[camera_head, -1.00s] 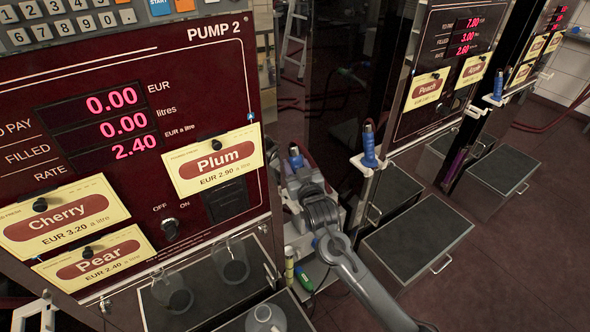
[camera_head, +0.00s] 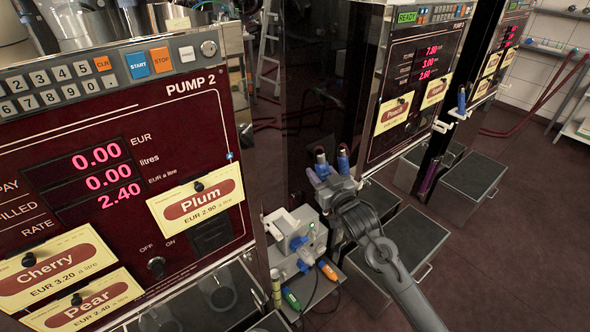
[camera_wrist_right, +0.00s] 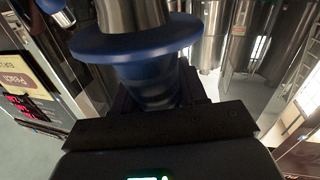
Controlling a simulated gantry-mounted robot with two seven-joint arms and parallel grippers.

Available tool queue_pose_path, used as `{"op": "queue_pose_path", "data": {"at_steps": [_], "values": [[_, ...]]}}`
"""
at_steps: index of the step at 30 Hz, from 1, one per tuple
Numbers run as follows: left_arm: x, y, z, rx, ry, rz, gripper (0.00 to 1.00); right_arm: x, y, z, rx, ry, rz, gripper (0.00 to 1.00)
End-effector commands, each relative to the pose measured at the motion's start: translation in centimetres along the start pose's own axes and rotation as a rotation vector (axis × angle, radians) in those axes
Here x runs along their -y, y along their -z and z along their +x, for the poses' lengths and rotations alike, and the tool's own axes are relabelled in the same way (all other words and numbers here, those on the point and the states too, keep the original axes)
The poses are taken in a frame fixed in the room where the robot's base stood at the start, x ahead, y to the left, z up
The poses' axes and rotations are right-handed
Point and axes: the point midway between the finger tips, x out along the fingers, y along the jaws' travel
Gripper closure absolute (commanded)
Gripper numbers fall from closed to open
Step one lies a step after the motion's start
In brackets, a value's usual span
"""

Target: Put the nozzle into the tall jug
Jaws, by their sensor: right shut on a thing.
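My right gripper (camera_head: 333,186) is shut on a nozzle (camera_head: 321,166) with a blue grip, holding it raised between pump 2 and the pump to its right. In the right wrist view the nozzle's wide blue collar (camera_wrist_right: 135,42) and metal tube fill the top middle, close to the jaws. A second blue nozzle (camera_head: 343,160) shows just right of the held one, at the edge of the further pump. A clear jug (camera_head: 220,292) stands faintly visible in the bay below pump 2; its height cannot be told. My left gripper is out of view.
A pale grey device (camera_head: 296,226) with blue fittings stands beside pump 2, with green (camera_head: 291,299) and orange (camera_head: 327,270) items near it. Dark boxes (camera_head: 410,240) stand below the further pumps.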

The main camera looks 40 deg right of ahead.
Motion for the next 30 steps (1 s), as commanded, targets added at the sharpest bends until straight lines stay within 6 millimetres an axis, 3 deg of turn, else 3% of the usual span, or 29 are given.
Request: {"op": "queue_pose_path", "data": {"at_steps": [7,11,14,17,20,30], "values": [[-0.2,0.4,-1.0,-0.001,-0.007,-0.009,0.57,-4.0,-0.2,-1.9,-0.001,0.000,-0.001,0.95],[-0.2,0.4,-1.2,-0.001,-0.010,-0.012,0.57,-5.1,0.0,-2.4,-0.004,0.005,-0.001,0.95],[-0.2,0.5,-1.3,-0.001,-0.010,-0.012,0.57,-4.8,0.3,-2.7,-0.005,0.031,-0.001,0.95],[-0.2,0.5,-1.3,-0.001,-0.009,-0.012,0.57,-3.1,0.1,-2.8,-0.008,0.075,0.000,0.95],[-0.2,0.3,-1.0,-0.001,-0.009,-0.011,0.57,0.0,-0.5,-3.0,-0.013,0.140,0.000,0.95],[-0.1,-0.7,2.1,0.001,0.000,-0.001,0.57,14.9,-5.2,-5.8,-0.041,0.447,0.001,0.95]]}}
